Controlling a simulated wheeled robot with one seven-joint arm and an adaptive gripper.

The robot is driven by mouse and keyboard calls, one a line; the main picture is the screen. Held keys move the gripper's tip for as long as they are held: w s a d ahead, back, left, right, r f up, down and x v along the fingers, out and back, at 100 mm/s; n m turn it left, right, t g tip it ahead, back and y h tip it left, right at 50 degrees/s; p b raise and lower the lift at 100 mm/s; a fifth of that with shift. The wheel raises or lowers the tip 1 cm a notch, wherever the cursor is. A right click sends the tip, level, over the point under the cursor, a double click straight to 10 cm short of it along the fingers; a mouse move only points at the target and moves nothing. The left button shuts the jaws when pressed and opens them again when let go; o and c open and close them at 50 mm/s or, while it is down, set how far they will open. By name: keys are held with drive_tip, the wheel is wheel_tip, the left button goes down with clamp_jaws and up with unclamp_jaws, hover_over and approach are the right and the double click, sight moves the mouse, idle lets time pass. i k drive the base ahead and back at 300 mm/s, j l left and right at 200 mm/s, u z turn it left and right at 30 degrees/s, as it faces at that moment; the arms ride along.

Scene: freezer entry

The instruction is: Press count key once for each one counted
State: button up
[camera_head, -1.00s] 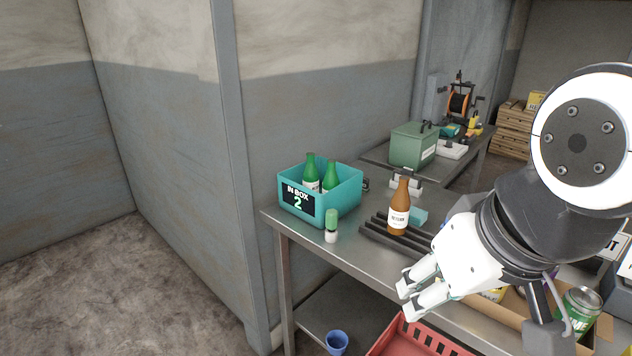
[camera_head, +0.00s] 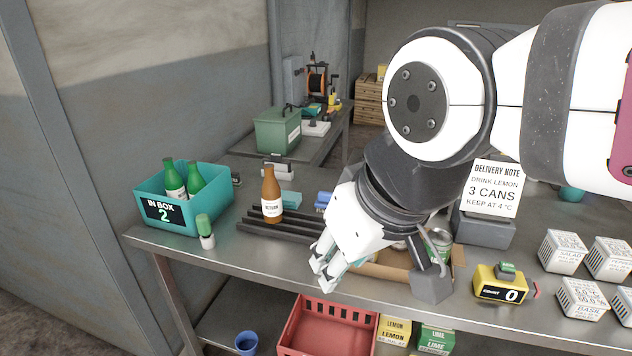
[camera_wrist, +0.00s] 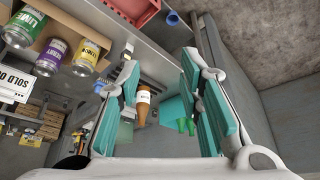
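A yellow counter (camera_head: 500,283) with a green key on top reads "COUNT 0" at the bench's front right. A teal box (camera_head: 155,188) reads "IN BOX 2" and holds two green bottles (camera_head: 184,178). A brown bottle (camera_head: 271,198) stands on a dark ribbed rack; it also shows in the wrist view (camera_wrist: 142,108). My gripper (camera_head: 322,274) is open and empty near the bench's front edge, right of the rack and apart from the counter. In the wrist view its fingers (camera_wrist: 160,68) are wide apart. My arm partly hides the cardboard box of cans in the head view.
A delivery note (camera_head: 494,188) reads "DRINK LEMON 3 CANS". Lime, berry and lemon cans (camera_wrist: 84,57) show in the wrist view. A small green-capped bottle (camera_head: 206,232) stands by the teal box. Several labelled white cubes (camera_head: 563,251) sit right of the counter. A red crate (camera_head: 325,335) is below.

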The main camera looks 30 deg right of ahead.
sight(506, 266)
drive_tip(key=z, duration=1.5)
drive_tip(key=l, duration=0.1)
